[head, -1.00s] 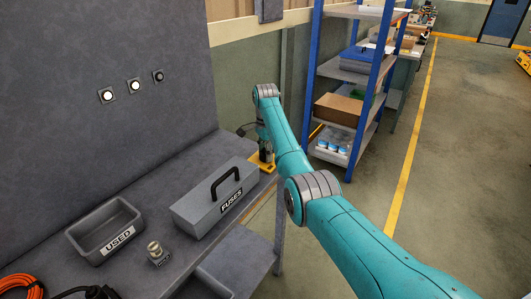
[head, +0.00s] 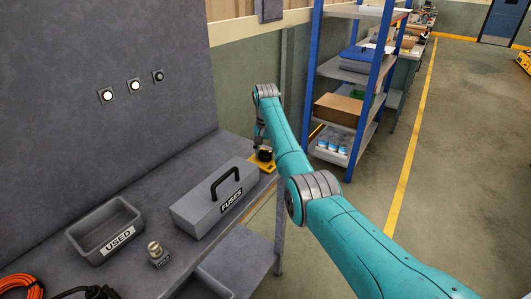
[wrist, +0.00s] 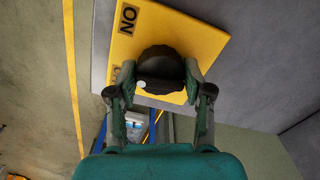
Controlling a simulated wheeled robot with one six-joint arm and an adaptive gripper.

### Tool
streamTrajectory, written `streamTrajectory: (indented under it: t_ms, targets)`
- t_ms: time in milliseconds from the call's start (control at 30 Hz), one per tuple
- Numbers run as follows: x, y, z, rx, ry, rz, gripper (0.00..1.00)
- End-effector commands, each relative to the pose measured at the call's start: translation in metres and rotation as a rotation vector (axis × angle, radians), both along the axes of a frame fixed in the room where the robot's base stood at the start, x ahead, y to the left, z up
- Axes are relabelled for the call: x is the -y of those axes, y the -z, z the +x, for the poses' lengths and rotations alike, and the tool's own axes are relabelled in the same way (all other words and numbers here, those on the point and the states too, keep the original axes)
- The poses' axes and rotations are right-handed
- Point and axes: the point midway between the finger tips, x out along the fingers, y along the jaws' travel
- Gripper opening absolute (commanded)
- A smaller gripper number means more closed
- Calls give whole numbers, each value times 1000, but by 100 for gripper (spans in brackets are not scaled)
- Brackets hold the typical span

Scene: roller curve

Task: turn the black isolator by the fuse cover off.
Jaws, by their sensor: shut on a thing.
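The black isolator (wrist: 160,66) is a round knob on a yellow plate (wrist: 206,45), which also shows in the head view (head: 266,165) at the bench's far right end. My gripper (wrist: 160,76) has one finger on each side of the knob and is shut on it. A pale mark on the knob lies toward its lower left in the wrist view. The plate's "ON" label (wrist: 128,18) is clear at upper left. A second label by the left finger is mostly hidden. In the head view my arm partly hides the gripper.
A grey box labelled FUSES (head: 203,208) with a black handle stands left of the yellow plate. A tray labelled USED (head: 78,236) and a small metal piece (head: 154,250) are farther left. A blue-framed shelf (head: 312,60) stands beyond my arm.

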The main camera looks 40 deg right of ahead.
Motion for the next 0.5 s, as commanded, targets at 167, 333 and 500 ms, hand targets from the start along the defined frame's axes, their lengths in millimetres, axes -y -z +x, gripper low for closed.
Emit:
streamTrajectory:
  t_ms: [167, 333, 500]
  targets:
    - [0, 0, 0, 0, -165, 0, 16]
    - [0, 0, 0, 0, -316, 0, 16]
    - [0, 0, 0, 0, -444, 0, 16]
